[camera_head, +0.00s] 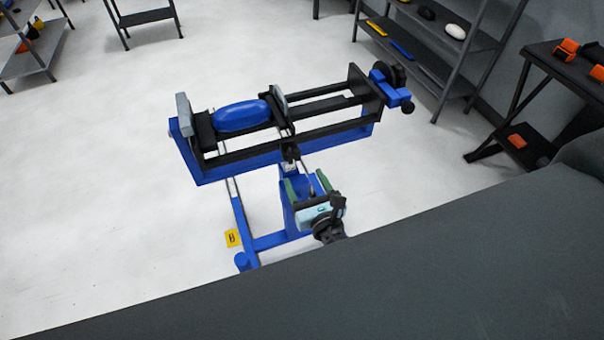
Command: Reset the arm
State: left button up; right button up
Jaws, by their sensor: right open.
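My right gripper (305,180) shows near the middle of the view, in front of the blue stand. Its two green-edged fingers are apart, and I see nothing between them that it grips. They point at the near side of a blue-framed machine (220,170) with black rails. A blue rounded object (242,116) lies in the machine between two grey plates. I cannot tell whether the fingers touch the machine. My left gripper is not in view.
A blue and black crank-like part (391,88) sticks out at the machine's right end. A yellow marker (233,238) is by the stand's foot. Shelves (450,45) stand at the back right, and a dark table (560,70) with orange items at far right.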

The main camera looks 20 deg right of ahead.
dwell(0.5)
jog(key=s+d+f+m+g, duration=0.1)
jog(key=s+f+m+g, duration=0.2)
jog(key=s+f+m, duration=0.2)
jog(key=s+d+f+m+g+y, duration=0.1)
jog(key=s+f+m, duration=0.4)
jog(key=s+m, duration=0.6)
jog(key=s+d+f+m+g, duration=0.2)
jog(key=s+m, duration=0.6)
jog(key=m, duration=1)
jog(key=shift+s+d+f+g, duration=0.2)
jog(key=shift+s+f+g, duration=0.15)
jog(key=shift+f+g, duration=1.1)
jog(key=shift+f, duration=0.1)
